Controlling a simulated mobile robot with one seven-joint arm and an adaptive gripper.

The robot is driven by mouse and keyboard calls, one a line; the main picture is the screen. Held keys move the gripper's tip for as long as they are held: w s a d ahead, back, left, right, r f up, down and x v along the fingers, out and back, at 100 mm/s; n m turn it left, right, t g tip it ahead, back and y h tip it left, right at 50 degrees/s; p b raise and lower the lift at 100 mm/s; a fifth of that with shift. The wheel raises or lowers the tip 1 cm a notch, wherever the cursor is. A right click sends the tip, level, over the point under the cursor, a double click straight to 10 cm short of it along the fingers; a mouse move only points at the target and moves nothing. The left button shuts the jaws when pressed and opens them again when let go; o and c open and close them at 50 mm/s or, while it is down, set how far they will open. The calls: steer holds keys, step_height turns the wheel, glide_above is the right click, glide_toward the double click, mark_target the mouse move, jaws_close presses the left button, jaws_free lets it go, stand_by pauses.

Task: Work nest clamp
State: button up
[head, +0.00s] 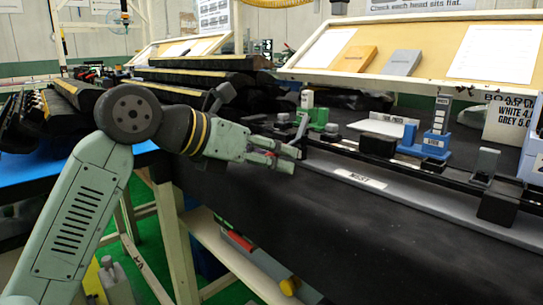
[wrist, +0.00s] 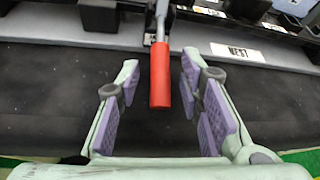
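The clamp's red handle (wrist: 160,78) is on a grey metal rod (wrist: 161,22) and points towards me in the wrist view. My gripper (wrist: 159,70) is open, with one purple-padded finger on each side of the handle. Gaps show between the handle and both pads. In the head view my gripper (head: 291,159) is at the near edge of the long grey nest (head: 420,199), left of its NEST label (head: 360,180). The label also shows in the wrist view (wrist: 238,52).
A green fixture (head: 318,118) and a blue fixture (head: 438,125) stand behind the nest. Black blocks (head: 497,207) sit along it. The dark bench top (head: 330,235) in front is clear. A shelf with tools (head: 250,258) lies below.

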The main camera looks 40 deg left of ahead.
steer(key=v, duration=0.7)
steer(key=shift+s, duration=0.25)
steer(key=shift+r, duration=0.2)
steer(key=shift+c, duration=0.5)
